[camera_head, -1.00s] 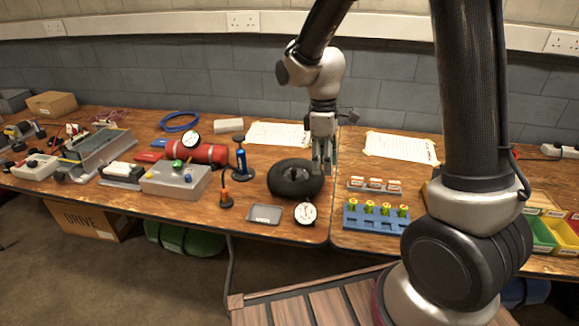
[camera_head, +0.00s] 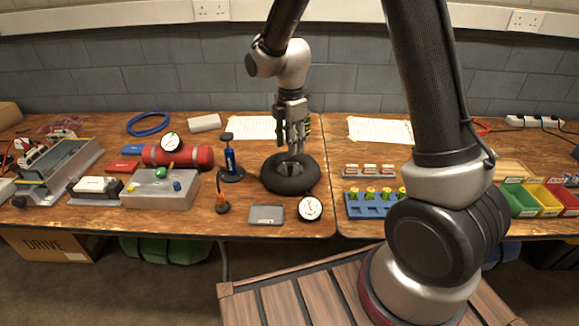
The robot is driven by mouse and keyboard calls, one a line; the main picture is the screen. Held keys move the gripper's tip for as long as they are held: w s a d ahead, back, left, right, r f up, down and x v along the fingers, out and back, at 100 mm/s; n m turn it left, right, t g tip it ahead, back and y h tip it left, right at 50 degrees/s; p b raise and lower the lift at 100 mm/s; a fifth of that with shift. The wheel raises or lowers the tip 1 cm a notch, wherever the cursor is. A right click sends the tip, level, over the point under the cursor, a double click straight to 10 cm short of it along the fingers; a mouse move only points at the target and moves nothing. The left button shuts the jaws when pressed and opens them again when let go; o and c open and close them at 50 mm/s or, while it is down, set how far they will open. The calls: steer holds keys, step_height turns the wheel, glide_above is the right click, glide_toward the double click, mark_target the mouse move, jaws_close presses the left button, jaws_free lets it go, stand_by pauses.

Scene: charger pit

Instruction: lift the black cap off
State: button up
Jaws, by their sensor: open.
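A black tyre (camera_head: 275,183) lies flat on the wooden bench, near the front edge. My gripper (camera_head: 294,151) points down over the tyre, its fingertips at or just above the tyre's middle. It is open, and I see nothing held in it. I cannot make out the black cap as a separate thing; the fingers and the tyre's dark centre hide that spot. Whether the fingers touch anything there I cannot tell.
A blue hand pump (camera_head: 231,161) stands left of the tyre. A grey tray (camera_head: 266,214) and a round gauge (camera_head: 310,208) lie in front. A blue battery holder (camera_head: 370,206) is to the right. A red cylinder (camera_head: 180,156) lies further left.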

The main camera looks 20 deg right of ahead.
mark_target(290, 164)
step_height(290, 164, down, 7)
steer(key=shift+w+f, duration=0.1)
steer(key=shift+f, duration=0.1)
steer(key=c, duration=0.8)
